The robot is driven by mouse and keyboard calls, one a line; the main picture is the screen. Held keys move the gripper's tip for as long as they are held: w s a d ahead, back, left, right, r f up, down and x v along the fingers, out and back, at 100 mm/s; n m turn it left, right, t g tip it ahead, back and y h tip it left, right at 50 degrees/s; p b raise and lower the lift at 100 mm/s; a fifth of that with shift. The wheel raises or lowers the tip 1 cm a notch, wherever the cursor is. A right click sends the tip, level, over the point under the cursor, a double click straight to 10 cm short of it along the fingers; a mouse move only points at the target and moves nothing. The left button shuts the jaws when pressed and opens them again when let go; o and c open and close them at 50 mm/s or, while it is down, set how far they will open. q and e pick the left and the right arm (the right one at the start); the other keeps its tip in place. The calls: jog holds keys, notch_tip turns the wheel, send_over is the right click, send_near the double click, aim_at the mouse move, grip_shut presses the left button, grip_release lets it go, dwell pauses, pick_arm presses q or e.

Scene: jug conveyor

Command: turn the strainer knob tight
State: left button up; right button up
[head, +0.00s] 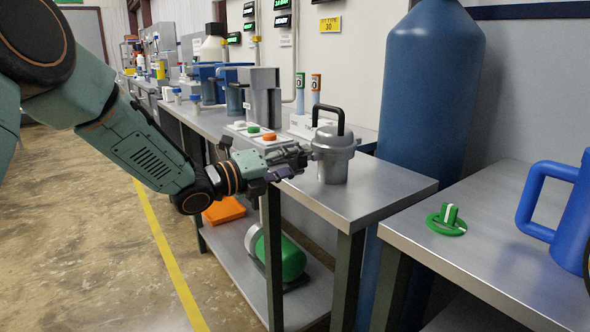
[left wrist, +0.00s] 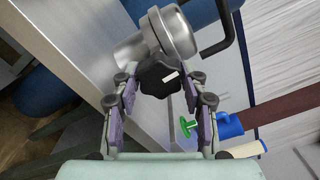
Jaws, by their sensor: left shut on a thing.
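The strainer (head: 334,160) is a grey metal pot with a lid and a black bail handle. It stands upright near the corner of the steel bench. In the left wrist view the strainer (left wrist: 142,48) shows at the top, with its black lobed knob (left wrist: 158,80) facing me. The knob has a white mark on it. My left gripper (head: 301,160) reaches in from the left at the strainer's side. In the left wrist view its fingers (left wrist: 162,84) are shut on the knob, one on each side. In the head view the fingers hide the knob. My right gripper is not in view.
The steel bench (head: 376,196) carries a panel with green and orange buttons (head: 262,134) behind my gripper. A blue gas cylinder (head: 428,110) stands right of the strainer. A nearer table (head: 480,262) holds a green knob-like part (head: 448,218) and a blue jug (head: 562,215).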

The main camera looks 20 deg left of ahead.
pick_arm(q)
jog(key=shift+f+m, duration=0.15)
jog(key=shift+m, duration=0.25)
jog(key=shift+b, duration=0.3)
jog(key=o, duration=1.2)
jog(key=shift+c, duration=0.2)
jog(key=shift+s+a, duration=0.1)
jog(key=v, duration=1.1)
jog(key=shift+s+a, duration=0.25)
jog(key=shift+s, duration=0.05)
